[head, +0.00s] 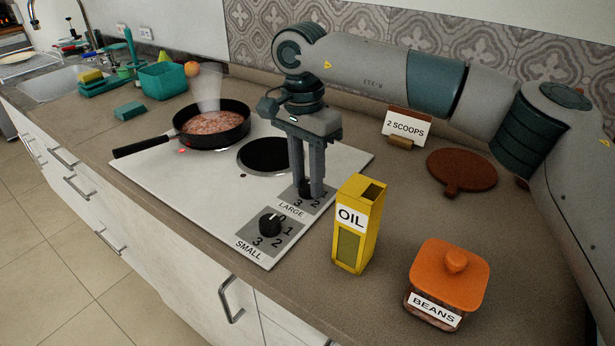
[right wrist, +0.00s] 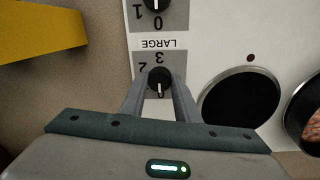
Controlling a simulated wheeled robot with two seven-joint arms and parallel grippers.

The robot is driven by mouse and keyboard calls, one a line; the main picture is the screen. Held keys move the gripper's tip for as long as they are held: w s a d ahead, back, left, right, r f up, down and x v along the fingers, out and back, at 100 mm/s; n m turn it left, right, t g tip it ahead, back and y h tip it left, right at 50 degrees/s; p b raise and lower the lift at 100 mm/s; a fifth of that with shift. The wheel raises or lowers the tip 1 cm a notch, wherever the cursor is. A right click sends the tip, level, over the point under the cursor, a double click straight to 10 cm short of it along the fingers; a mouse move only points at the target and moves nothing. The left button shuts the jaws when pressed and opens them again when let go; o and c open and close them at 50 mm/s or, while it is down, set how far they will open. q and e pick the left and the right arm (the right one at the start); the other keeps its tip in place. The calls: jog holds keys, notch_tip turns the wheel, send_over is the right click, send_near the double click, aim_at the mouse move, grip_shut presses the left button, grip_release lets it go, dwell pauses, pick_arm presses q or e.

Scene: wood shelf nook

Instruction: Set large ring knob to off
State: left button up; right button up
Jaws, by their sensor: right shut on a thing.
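The large ring knob (right wrist: 160,78) is round and black with a white mark, on a grey dial panel labelled LARGE (head: 291,209). My right gripper (head: 306,192) comes down from above with its fingers on both sides of the knob, shut on it. In the right wrist view the white mark points down the picture, away from the 3. The 3 and 2 show there; the other dial numbers are covered by my fingers or unclear. In the head view the fingers hide most of the knob. My left gripper is not in view.
The small knob (head: 270,223) sits in front on the white cooktop (head: 215,190). A pan (head: 213,125) of food steams on the rear ring beside a lit red light (head: 183,151). The yellow oil box (head: 358,224) stands close right of the knobs; a beans jar (head: 447,283) is farther right.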

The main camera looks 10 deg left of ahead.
jog(key=o, duration=1)
jog(key=shift+o, duration=0.2)
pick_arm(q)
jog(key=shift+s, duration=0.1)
pick_arm(e)
jog(key=shift+r, duration=0.1)
jog(key=shift+r, duration=0.55)
notch_tip(320, 180, up, 9)
notch_tip(320, 180, up, 7)
send_over(305, 182)
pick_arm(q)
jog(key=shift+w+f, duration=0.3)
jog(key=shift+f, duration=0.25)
pick_arm(e)
jog(key=shift+w+a, duration=0.1)
jog(key=shift+a, duration=0.1)
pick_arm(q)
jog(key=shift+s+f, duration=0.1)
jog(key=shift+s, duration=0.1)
